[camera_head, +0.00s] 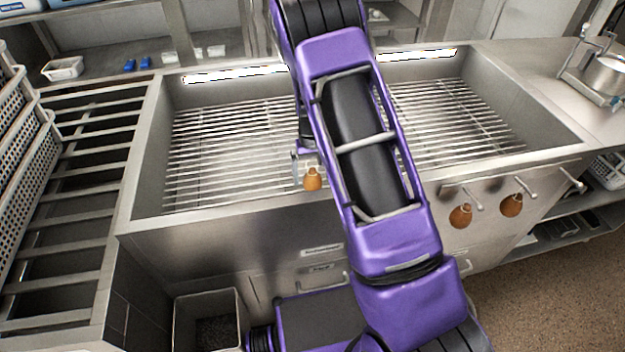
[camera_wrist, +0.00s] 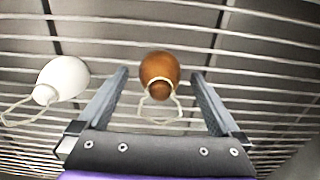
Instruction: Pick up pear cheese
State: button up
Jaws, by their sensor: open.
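A brown pear cheese (camera_wrist: 158,70) with a pale string loop lies over the metal grate in the wrist view. It also shows in the head view (camera_head: 312,181), just left of my purple arm, by the sink's front edge. My gripper (camera_wrist: 158,80) is open, with one finger on each side of the brown pear cheese and visible gaps between. A white pear-shaped piece (camera_wrist: 62,79) with a string lies left of the left finger. I cannot make out the white piece in the head view. My arm covers the middle of the sink there.
The sink (camera_head: 150,180) has raised steel walls around its slatted grate (camera_head: 225,140). Two brown rounded pieces (camera_head: 461,215) are at the front panel near metal levers. Perforated baskets (camera_head: 25,180) stand at the left. A metal pot (camera_head: 606,76) is at the right.

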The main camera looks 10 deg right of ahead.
jog(key=c, duration=1.5)
notch_tip(320, 180, up, 10)
jog(key=shift+r+p, duration=0.1)
jog(key=shift+p, duration=0.2)
jog(key=shift+c, duration=0.2)
